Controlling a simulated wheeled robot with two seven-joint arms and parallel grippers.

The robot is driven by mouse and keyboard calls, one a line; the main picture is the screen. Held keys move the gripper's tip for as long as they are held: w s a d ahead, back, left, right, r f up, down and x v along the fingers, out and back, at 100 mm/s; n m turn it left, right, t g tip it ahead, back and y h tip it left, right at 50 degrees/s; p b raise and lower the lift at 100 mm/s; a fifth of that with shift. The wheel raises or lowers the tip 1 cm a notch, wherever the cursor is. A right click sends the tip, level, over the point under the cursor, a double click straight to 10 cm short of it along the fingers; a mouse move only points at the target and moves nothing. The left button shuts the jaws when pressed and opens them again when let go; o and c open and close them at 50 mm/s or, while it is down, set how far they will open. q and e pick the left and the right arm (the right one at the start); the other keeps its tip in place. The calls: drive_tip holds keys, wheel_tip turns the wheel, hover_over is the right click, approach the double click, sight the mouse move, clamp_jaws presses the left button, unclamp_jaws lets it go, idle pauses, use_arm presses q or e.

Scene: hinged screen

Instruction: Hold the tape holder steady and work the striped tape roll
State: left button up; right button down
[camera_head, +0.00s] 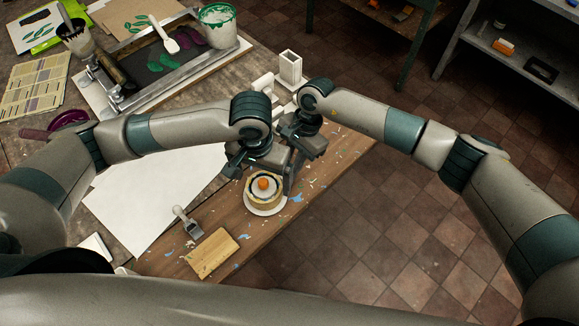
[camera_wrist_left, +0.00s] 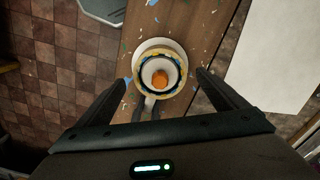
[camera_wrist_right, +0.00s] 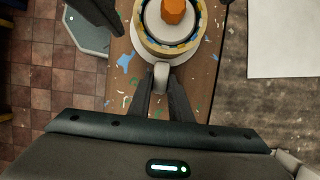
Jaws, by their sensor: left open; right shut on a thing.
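The tape holder has a round white base (camera_head: 265,208) and stands near the table's right edge. The tape roll (camera_wrist_left: 145,88), with a yellow, blue and white striped rim, sits on it around a white hub with an orange knob (camera_head: 264,184). My right gripper (camera_wrist_right: 162,84) is shut on the holder's white tab (camera_wrist_right: 161,73), on the near side in the right wrist view. My left gripper (camera_wrist_left: 162,77) is open, its fingers on either side of the roll in the left wrist view. I cannot tell whether they touch it. My arms partly hide the far side.
A wooden block (camera_head: 214,253) and a small scraper (camera_head: 187,223) lie near the holder. White paper (camera_head: 145,195) covers the table to the left. A framed screen (camera_head: 160,62), cups and prints stand farther back. Open floor (camera_head: 390,225) lies right of the table edge.

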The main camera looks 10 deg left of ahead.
use_arm(q)
wheel_tip(320, 180, up, 8)
drive_tip(key=shift+r, duration=0.25)
use_arm(e)
drive_tip(key=shift+s+d+f, duration=0.1)
drive_tip(key=shift+s+f, duration=0.05)
drive_tip(key=shift+f, duration=0.05)
idle(0.3)
drive_tip(key=c, duration=1.5)
unclamp_jaws()
drive_tip(key=shift+c, duration=0.2)
drive_tip(key=shift+r, duration=0.1)
drive_tip(key=shift+r, duration=0.1)
drive_tip(key=shift+w+r, duration=0.3)
drive_tip(key=shift+r, duration=0.15)
drive_tip(key=v, duration=1)
drive_tip(key=shift+d+r, duration=0.15)
drive_tip(key=shift+r, duration=0.2)
drive_tip(key=shift+w, duration=0.15)
